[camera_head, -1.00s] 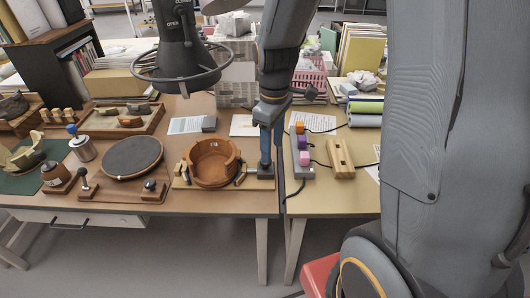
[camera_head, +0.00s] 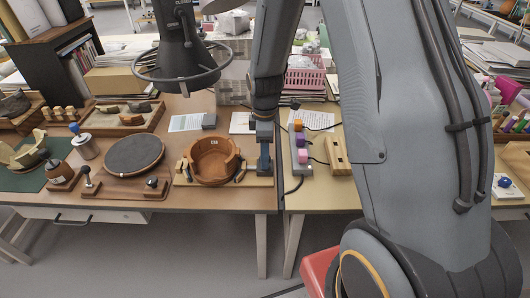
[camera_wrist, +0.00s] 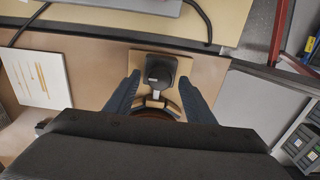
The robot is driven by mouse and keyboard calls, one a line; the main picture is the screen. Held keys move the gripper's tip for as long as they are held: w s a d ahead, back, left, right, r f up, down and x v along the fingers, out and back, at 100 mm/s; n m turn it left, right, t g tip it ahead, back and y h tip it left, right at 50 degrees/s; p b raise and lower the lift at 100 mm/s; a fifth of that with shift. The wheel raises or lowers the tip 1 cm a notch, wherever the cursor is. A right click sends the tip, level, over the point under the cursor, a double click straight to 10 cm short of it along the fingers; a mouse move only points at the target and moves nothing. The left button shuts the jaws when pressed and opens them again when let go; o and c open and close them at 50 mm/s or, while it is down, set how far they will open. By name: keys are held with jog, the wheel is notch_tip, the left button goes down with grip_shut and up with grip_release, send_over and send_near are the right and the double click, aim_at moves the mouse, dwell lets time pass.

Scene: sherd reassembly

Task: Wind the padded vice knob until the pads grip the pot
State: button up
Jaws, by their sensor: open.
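The brown pot (camera_head: 213,160), open at the top with a broken rim, stands in the wooden vice (camera_head: 200,182) on the bench. Part of its rim shows as an arc in the wrist view. The dark vice knob (camera_wrist: 160,68) is at the vice's right end; in the head view my fingers largely hide it. My gripper (camera_head: 264,168) points down there, its blue fingers open. In the wrist view the gripper (camera_wrist: 159,82) has one finger on each side of the knob, with visible gaps. I cannot tell whether the pads touch the pot.
A grey box with coloured knobs (camera_head: 300,149) and a wooden block (camera_head: 337,155) lie just right of my gripper. A dark round turntable (camera_head: 134,154) stands left of the vice. A cable (camera_wrist: 27,25) runs near the bench seam.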

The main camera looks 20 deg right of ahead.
jog(key=shift+f, duration=0.2)
jog(key=c, duration=1.1)
jog(key=shift+o, duration=0.2)
